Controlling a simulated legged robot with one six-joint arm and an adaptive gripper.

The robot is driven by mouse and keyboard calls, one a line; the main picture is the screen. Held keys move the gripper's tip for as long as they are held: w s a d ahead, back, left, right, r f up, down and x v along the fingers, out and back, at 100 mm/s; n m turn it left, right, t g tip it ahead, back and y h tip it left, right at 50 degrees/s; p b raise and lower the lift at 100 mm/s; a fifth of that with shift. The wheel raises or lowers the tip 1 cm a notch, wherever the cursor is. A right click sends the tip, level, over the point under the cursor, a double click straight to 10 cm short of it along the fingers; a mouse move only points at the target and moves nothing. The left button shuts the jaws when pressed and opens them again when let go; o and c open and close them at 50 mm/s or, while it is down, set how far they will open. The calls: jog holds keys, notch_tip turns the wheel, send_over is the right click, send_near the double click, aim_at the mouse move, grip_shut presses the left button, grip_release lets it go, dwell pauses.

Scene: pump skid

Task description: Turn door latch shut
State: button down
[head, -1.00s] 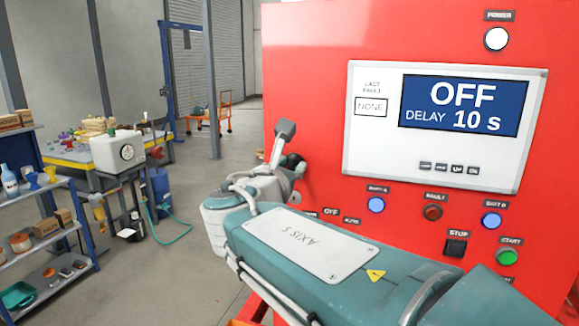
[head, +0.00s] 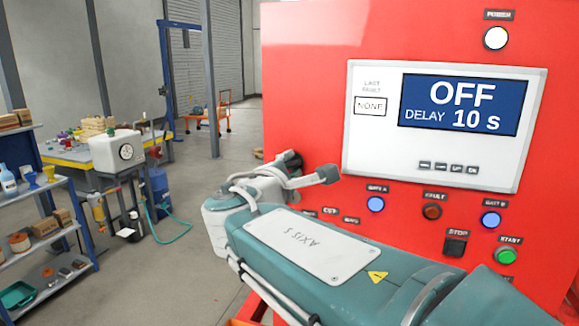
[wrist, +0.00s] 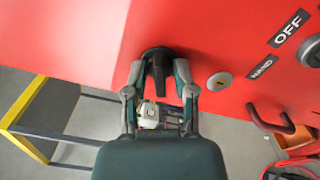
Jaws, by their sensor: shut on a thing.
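The door latch (wrist: 157,64) is a black handle on a round black base, on the red cabinet front (wrist: 220,30). In the wrist view its handle stands between my two fingers and points down the picture. My gripper (wrist: 158,75) is shut on the latch, one finger on each side. In the head view, my gripper is at the cabinet's left edge, mostly hidden behind my own wrist. A dark part shows there, but I cannot tell whether it is latch or finger.
A round keyed lock (wrist: 220,81) sits just right of the latch. A dark bent handle (wrist: 268,122) and a selector (wrist: 312,52) are further right. The control panel (head: 365,150) reads OFF, delay 10 s. A shelf (head: 50,245) stands left, with open floor between.

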jog(key=shift+f+m, duration=0.15)
jog(key=shift+m, duration=0.95)
jog(key=shift+f+m, duration=0.1)
jog(key=shift+m, duration=1)
jog(key=shift+f, duration=0.1)
jog(key=c, duration=0.7)
grip_release()
jog(key=v, duration=1.2)
jog(key=shift+a, duration=0.1)
